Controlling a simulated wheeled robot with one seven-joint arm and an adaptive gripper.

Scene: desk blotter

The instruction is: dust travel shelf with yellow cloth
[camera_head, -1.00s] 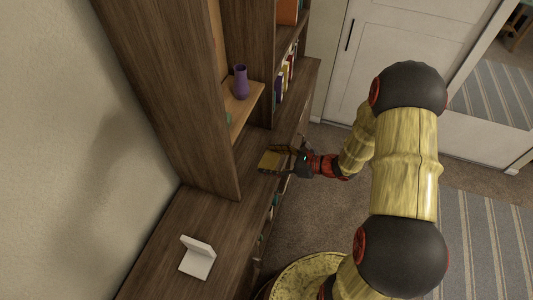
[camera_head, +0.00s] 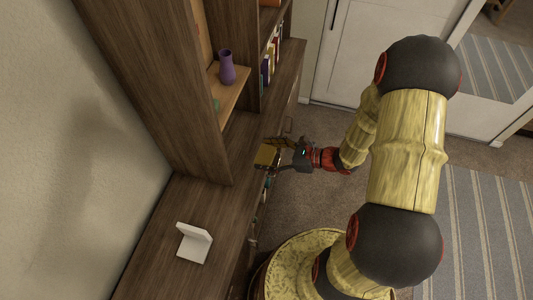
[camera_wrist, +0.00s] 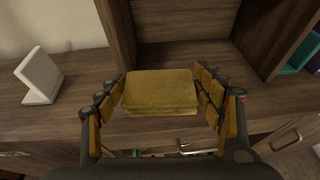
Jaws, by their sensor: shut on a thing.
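The yellow cloth (camera_wrist: 158,92) is a folded, block-like pad. It sits between the two fingers of my gripper (camera_wrist: 160,100), which is shut on it. In the head view the cloth (camera_head: 265,156) shows at the tip of my gripper (camera_head: 280,150), at the front edge of the wooden shelf unit (camera_head: 150,232). I cannot tell whether the cloth touches the wood. Beyond it in the wrist view is an open wooden compartment (camera_wrist: 185,55) between upright panels. No label shows which shelf is the travel shelf.
A white stand-like object (camera_head: 193,243) rests on the ledge at left, also in the wrist view (camera_wrist: 39,76). A purple vase (camera_head: 227,68) stands on a small shelf (camera_head: 232,96). Books (camera_head: 268,62) stand further back. A drawer handle (camera_wrist: 285,146) shows below the ledge. The ledge between is clear.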

